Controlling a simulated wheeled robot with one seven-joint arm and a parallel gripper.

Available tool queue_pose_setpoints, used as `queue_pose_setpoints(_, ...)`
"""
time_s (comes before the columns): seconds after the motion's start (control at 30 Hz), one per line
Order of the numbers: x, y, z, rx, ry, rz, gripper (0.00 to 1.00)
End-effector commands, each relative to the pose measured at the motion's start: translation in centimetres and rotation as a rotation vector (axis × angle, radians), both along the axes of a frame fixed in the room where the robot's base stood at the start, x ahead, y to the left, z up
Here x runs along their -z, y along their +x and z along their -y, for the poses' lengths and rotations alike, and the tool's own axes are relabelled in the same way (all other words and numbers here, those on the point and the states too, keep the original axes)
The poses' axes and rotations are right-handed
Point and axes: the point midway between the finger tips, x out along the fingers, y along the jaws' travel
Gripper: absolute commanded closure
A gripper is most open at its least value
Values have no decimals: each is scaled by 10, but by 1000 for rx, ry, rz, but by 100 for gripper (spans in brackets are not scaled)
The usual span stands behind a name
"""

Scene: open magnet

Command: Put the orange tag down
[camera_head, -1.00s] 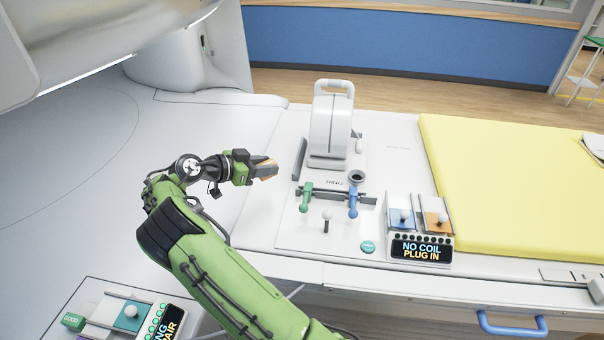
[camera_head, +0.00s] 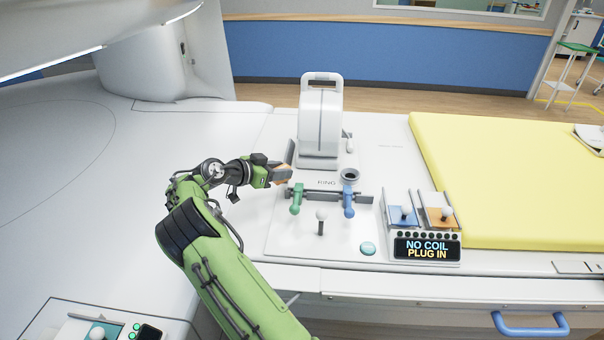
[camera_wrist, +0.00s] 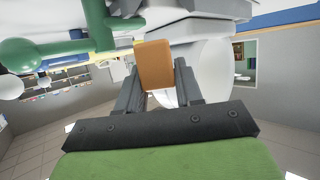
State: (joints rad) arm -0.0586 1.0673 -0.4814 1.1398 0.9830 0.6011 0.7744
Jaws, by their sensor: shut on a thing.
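The orange tag (camera_wrist: 155,64) is a small flat block with rounded corners. In the wrist view it stands between the two dark fingers of my gripper (camera_wrist: 157,85), which are shut on it. In the head view my gripper (camera_head: 283,174) is left of the white ring coil stand (camera_head: 320,125), above the panel's left edge. Only a small tan-orange edge of the tag (camera_head: 286,167) shows there, mostly hidden by the fingers. I cannot tell whether the tag touches anything below it.
A green lever (camera_head: 297,198), a blue lever (camera_head: 348,200) and a white-knobbed lever (camera_head: 321,219) stand on the panel. A display (camera_head: 427,249) reads "NO COIL PLUG IN", below blue and orange slides. A yellow mat (camera_head: 500,180) lies right.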

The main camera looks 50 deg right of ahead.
Motion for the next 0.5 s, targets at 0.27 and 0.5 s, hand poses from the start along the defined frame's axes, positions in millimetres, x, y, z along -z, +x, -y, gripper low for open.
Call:
queue_pose_setpoints(0.27,0,-7,69,1,-1,3,95)
queue_pose_setpoints(0.5,12,-9,83,-3,0,-1,95)
